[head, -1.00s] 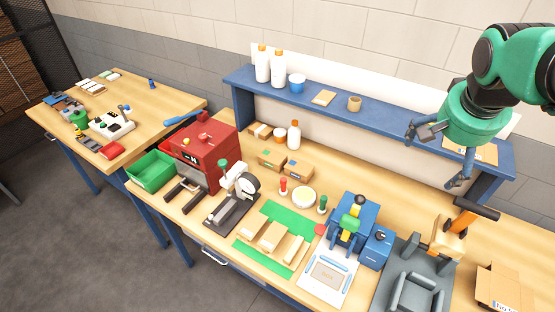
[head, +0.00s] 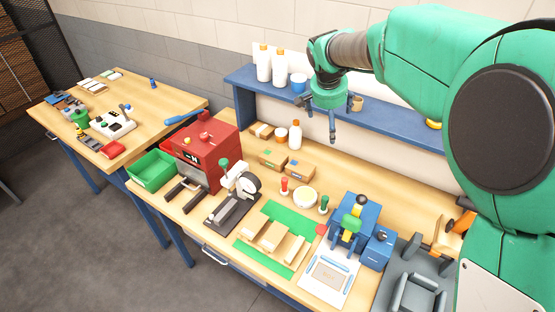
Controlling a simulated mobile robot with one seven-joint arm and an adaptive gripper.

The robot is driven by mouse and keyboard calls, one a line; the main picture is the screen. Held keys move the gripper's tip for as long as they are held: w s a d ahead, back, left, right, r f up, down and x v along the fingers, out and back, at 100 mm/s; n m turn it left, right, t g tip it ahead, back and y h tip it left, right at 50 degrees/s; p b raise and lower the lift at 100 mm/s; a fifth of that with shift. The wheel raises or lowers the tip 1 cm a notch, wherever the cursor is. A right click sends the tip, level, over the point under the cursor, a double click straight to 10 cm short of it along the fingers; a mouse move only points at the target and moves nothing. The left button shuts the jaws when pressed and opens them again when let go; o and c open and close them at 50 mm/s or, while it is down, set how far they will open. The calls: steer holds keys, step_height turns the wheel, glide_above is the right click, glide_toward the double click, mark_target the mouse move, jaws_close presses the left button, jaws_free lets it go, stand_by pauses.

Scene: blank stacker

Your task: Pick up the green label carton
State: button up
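The green label carton (head: 272,161) is a small brown box with a green patch on its top. It sits on the bench below the blue shelf, beside a second brown carton (head: 299,171) whose label is too small to read. My gripper (head: 319,121) is in front of the shelf, above and to the right of the carton in the picture. Its fingers are spread apart, pointing down, with nothing between them. Both cartons are in plain view and apart from the gripper.
A white bottle (head: 295,136) with an orange cap stands behind the cartons. A red machine (head: 207,150) is to their left, and a black press (head: 235,198) stands in front. The blue shelf (head: 390,127) overhangs the bench's back. A round dish (head: 305,197) is to the right.

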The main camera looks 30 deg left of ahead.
steer(key=a+f, duration=0.7)
steer(key=a, duration=0.4)
glide_toward(273, 156)
steer(key=v, duration=0.3)
steer(key=shift+f, duration=0.1)
steer(key=shift+b+x, duration=0.75)
steer(key=shift+x, duration=3.5)
steer(key=shift+w, duration=0.1)
steer(key=shift+b+x, duration=0.55)
steer(key=shift+x, duration=1.95)
steer(key=shift+c, duration=0.3)
